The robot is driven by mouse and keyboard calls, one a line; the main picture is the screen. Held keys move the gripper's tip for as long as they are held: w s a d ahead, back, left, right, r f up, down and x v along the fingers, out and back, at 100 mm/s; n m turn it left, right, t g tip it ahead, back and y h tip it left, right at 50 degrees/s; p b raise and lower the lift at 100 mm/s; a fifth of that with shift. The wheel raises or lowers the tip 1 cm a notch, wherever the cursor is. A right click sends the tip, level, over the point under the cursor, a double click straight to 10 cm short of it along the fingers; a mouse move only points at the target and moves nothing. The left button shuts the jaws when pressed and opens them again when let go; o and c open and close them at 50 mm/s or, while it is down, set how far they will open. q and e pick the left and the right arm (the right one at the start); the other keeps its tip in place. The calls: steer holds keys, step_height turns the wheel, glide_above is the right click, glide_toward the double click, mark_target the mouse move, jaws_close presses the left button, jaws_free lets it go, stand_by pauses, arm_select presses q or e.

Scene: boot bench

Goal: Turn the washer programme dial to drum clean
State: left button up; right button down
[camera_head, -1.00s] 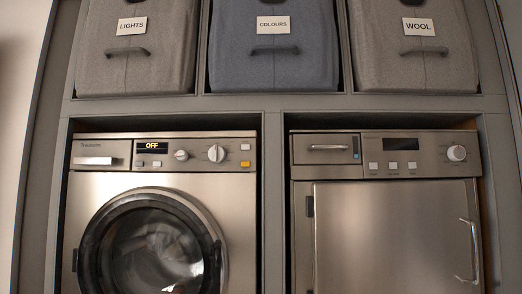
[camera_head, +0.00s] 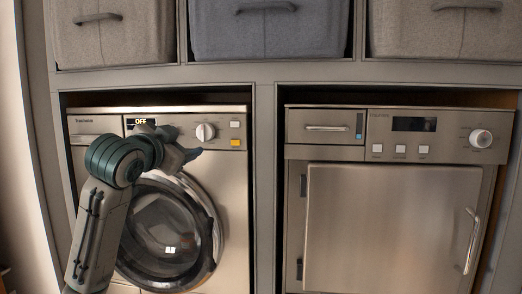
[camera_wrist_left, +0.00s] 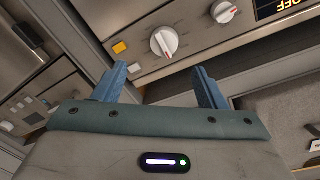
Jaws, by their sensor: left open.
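The washer (camera_head: 230,190) stands at the left in the head view, and its display (camera_head: 141,122) reads OFF. Its larger round dial (camera_head: 205,131) shows just right of my left gripper (camera_head: 185,148). In the left wrist view this dial (camera_wrist_left: 164,42) has a red mark on its pointer and lies just beyond and between the fingertips. A smaller dial (camera_wrist_left: 223,12) lies to its right there; my gripper hides it in the head view. My left gripper (camera_wrist_left: 160,72) is open, empty and apart from the larger dial. My right gripper is out of view.
An orange button (camera_head: 236,143) and a pale button (camera_head: 235,124) sit right of the larger dial. The round washer door (camera_head: 214,235) is below my gripper. A second appliance (camera_head: 390,215) with its own dial (camera_head: 480,139) stands right. Fabric bins (camera_head: 268,35) are above.

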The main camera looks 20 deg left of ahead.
mark_target(202, 133)
arm_select(q)
steer(key=w+p, duration=0.1)
steer(key=w, duration=0.2)
steer(key=w+a+p, duration=0.1)
steer(key=w+p, duration=0.1)
steer(key=w, duration=0.1)
steer(key=w+r+p, duration=0.1)
steer(key=w+p, duration=0.1)
steer(key=w, duration=0.1)
steer(key=shift+w+a, duration=0.2)
steer(key=shift+w+a+f+p, duration=0.2)
steer(key=shift+w+p, duration=0.15)
steer(key=shift+w, duration=0.2)
steer(key=c, duration=1)
